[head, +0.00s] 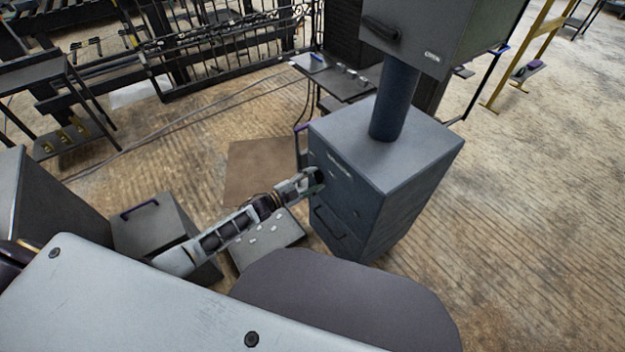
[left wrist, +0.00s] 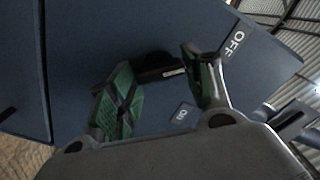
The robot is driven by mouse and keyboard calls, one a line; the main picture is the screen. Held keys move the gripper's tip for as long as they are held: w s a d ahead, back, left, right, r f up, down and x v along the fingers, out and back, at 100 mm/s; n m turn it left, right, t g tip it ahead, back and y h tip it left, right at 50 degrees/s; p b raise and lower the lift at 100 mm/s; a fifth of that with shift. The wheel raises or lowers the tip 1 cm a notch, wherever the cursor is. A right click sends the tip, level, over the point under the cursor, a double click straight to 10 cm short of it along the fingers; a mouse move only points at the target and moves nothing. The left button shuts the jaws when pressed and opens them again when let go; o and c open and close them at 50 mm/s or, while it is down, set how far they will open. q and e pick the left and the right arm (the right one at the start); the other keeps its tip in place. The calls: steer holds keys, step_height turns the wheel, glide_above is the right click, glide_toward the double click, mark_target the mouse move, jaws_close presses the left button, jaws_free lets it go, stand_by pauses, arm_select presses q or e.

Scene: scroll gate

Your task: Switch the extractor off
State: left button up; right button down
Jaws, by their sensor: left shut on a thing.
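The extractor (head: 345,195) is a dark blue-grey cabinet with a thick round pipe rising from its top. My left gripper (head: 318,178) reaches its front face, near the upper left. In the left wrist view, a black switch handle (left wrist: 155,70) with a pale stripe lies between my green-padded fingers, and the left gripper (left wrist: 157,62) is shut on it. An OFF label (left wrist: 237,42) is at the upper right of the handle, and a smaller ON label (left wrist: 181,114) is below it. The fingers partly hide the handle. My right gripper is out of view.
A drawer-like handle (head: 330,222) is lower on the cabinet front. A low grey panel with pale pieces (head: 268,240) is below my arm. A grey box with a purple handle (head: 150,225) stands at left. Open wooden floor (head: 520,190) lies to the right.

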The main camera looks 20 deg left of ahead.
arm_select(q)
steer(key=o, duration=1)
steer(key=shift+s, duration=0.1)
steer(key=shift+v, duration=5.95)
